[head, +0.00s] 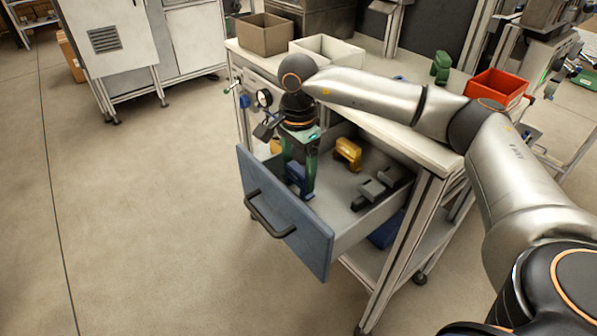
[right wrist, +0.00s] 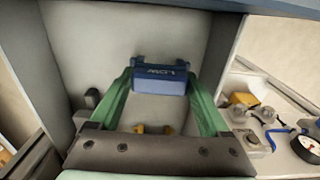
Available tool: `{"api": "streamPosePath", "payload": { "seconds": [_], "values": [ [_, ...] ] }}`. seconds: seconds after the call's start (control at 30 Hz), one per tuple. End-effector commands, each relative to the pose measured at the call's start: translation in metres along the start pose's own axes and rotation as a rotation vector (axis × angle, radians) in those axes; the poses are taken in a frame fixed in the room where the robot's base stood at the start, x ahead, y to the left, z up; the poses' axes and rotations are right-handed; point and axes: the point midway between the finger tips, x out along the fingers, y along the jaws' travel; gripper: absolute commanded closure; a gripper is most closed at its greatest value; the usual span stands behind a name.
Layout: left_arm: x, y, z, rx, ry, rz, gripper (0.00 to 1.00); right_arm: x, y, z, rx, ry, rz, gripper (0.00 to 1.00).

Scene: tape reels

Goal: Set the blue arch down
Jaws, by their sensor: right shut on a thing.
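The blue arch (head: 293,174) is inside the open drawer (head: 325,228), close behind its blue front. My right gripper (head: 301,187) reaches down into the drawer and is shut on the arch. In the right wrist view, the blue arch (right wrist: 160,78) with light lettering sits between the tips of the green fingers (right wrist: 161,80), over the bare grey drawer floor (right wrist: 172,38). I cannot tell whether it touches the floor. My left gripper is not in view.
A yellow piece (head: 348,152) and grey-black pieces (head: 376,188) lie farther back and right in the drawer. A red bin (head: 497,86), a green piece (head: 441,67), a white bin (head: 327,49) and a brown bin (head: 265,35) stand on the worktop. A gauge (head: 264,98) is at the left.

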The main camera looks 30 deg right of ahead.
Motion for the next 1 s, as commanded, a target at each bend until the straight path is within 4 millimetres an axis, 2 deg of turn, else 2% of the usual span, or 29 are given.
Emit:
{"api": "streamPosePath", "payload": {
  "seconds": [0.37, 0.4, 0.57, 0.83, 1.0],
  "values": [
    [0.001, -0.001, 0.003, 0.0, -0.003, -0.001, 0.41, 0.007, 0.0, 0.0, -0.001, -0.001, -0.002, 0.77],
    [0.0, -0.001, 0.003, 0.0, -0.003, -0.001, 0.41, 0.006, 0.0, 0.0, -0.001, -0.001, -0.002, 0.17],
    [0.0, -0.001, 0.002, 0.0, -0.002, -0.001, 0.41, 0.006, 0.0, 0.0, -0.001, -0.001, -0.002, 0.0],
    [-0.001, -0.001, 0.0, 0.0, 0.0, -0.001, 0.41, 0.003, 0.0, 0.0, -0.001, -0.001, -0.002, 0.0],
    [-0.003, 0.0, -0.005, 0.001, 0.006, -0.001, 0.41, -0.017, -0.001, 0.0, -0.001, -0.002, -0.005, 0.0]
  ]
}}
